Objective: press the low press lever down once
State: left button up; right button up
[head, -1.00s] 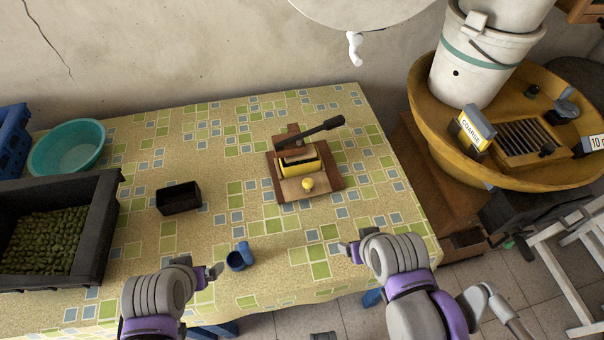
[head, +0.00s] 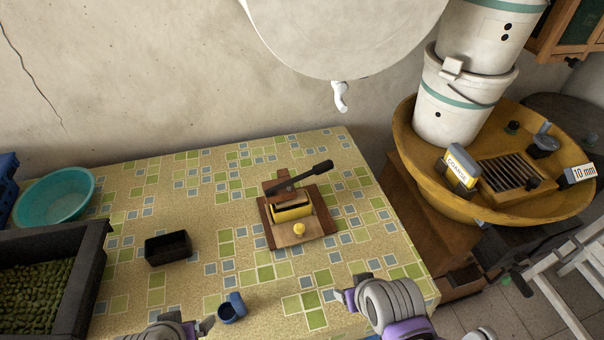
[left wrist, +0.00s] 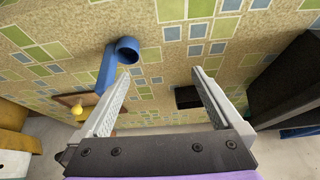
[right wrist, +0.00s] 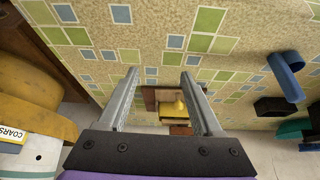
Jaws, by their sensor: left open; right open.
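The low press (head: 294,212) stands on the tiled-pattern tablecloth, a wooden base with a yellow body and a yellow knob at its front. Its dark lever (head: 301,178) slants up to the right, with the thick handle end raised at the right. My right gripper (head: 347,291) is open and empty, in front of the press and to its right; the press also shows between its fingers in the right wrist view (right wrist: 178,110). My left gripper (left wrist: 160,85) is open and empty above the table's front, near the blue mug (head: 232,308).
A small black box (head: 168,249) stands left of the press. A dark crate of green olives (head: 85,290) and a teal bowl (head: 55,196) are at the left. A yellow basin (head: 440,195) with white buckets (head: 450,100) stands at the right. The cloth around the press is clear.

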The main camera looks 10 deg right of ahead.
grip_shut()
dwell(1.5)
